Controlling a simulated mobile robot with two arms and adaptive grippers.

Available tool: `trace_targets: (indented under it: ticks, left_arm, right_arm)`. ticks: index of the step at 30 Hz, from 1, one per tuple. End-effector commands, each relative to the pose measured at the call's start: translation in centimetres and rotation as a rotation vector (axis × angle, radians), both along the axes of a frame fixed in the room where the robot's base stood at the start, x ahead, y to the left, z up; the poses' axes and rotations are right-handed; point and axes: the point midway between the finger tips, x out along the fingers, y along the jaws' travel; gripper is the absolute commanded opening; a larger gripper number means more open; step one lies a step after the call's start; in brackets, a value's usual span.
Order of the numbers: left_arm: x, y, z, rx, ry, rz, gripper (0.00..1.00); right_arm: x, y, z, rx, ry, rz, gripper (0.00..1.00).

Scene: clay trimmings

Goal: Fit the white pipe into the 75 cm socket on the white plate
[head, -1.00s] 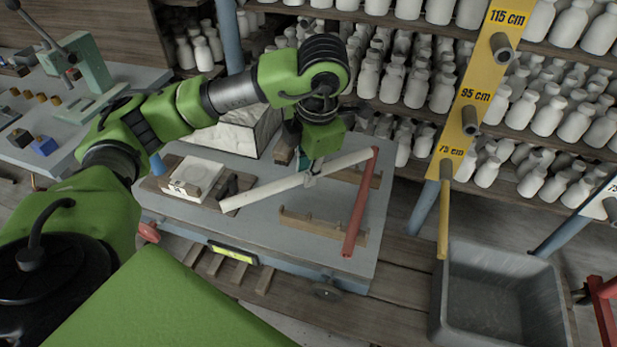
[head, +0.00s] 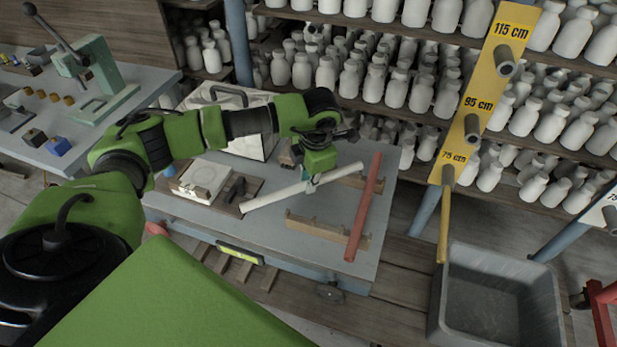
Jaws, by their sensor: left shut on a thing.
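The white pipe (head: 277,197) is in my left gripper (head: 311,184), which is shut on it near its middle. The pipe slants over the grey bench, its right end higher in the picture and just left of the red pipe. I cannot tell whether it touches the bench or a wooden rest. The white plate (head: 603,214) is cut off at the right edge. A "7" shows on it, with a dark-ended socket (head: 613,228) below; the rest of the label is out of frame. My right gripper is not in view.
A red pipe (head: 364,207) lies across wooden rests on the bench (head: 265,230). A yellow plate (head: 485,90) bears 115, 95 and 75 cm sockets, with a yellow pipe (head: 443,222) at the lowest. A grey tub (head: 447,300) stands below. Bottle shelves fill the back.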

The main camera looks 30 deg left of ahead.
Motion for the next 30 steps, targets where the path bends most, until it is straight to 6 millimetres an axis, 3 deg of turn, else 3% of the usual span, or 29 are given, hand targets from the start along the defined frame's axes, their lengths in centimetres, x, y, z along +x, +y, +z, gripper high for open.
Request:
trace_targets:
  ticks: [7,8,9,23,26,30]
  left_arm:
    - [0.0,0.0,-0.4,-0.001,-0.001,0.000,0.00]
    - [0.0,0.0,-0.3,0.000,0.000,0.000,0.23]
    - [0.0,0.0,-0.3,0.000,0.000,0.000,0.33]
    - [0.0,0.0,0.3,0.000,0.000,0.001,0.33]
    - [0.0,-0.3,1.5,0.000,-0.004,-0.001,0.33]
    - [-0.3,-0.8,4.4,-0.001,-0.007,-0.001,0.33]
  right_arm:
    - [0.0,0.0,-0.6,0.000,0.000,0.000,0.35]
    - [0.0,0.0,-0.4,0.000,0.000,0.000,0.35]
    - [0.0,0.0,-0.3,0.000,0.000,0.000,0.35]
    - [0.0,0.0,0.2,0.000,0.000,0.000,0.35]
    - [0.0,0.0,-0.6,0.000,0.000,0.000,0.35]
    - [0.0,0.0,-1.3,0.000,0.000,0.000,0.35]
